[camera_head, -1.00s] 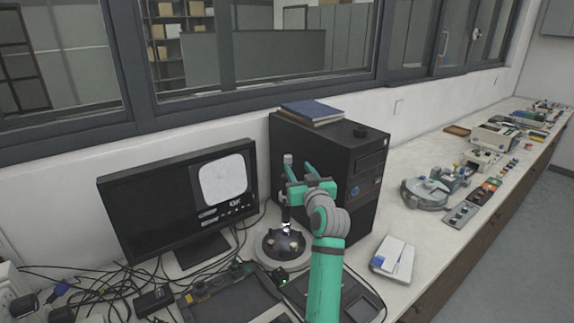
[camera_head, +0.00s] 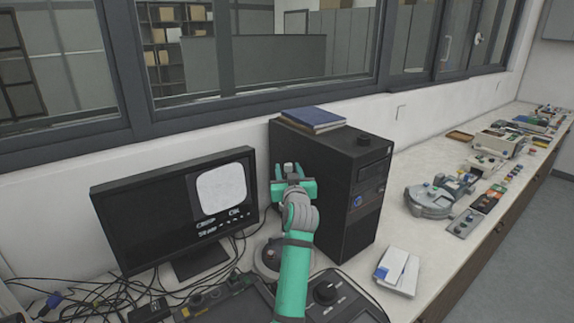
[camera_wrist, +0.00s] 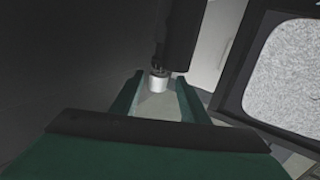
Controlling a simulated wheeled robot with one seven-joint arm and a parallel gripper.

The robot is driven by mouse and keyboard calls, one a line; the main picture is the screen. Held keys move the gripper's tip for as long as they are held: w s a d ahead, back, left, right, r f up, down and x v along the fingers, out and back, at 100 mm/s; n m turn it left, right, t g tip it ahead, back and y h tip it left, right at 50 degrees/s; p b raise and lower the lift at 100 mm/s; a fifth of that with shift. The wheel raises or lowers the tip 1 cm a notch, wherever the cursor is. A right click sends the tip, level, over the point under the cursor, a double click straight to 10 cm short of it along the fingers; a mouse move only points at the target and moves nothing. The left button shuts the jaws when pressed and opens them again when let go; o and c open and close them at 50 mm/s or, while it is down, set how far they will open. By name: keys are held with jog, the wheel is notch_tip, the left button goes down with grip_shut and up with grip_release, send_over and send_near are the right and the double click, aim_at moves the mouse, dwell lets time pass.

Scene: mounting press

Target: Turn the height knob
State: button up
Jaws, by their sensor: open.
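My gripper (camera_head: 289,171) is open at the end of my green arm, in front of the black tower and right of the monitor. In the wrist view its two green fingers (camera_wrist: 157,92) stand apart. Just beyond and between their tips is a short pale cylinder (camera_wrist: 158,80), beside a dark upright column (camera_wrist: 180,35). The cylinder may be the height knob; I cannot tell for sure, nor whether a finger touches it. In the head view my arm hides most of the round-based device (camera_head: 268,258) below it.
The monitor (camera_head: 150,215) stands left and the black tower (camera_head: 340,190) right, both close to my arm. A control panel with a black knob (camera_head: 325,292) lies in front. Cables (camera_head: 90,300) clutter the left. A white-and-blue box (camera_head: 397,270) lies right.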

jog(key=shift+w, duration=0.95)
jog(key=c, duration=0.9)
jog(key=shift+d, duration=0.1)
grip_shut()
jog(key=shift+d, duration=0.1)
jog(key=shift+y, duration=0.4)
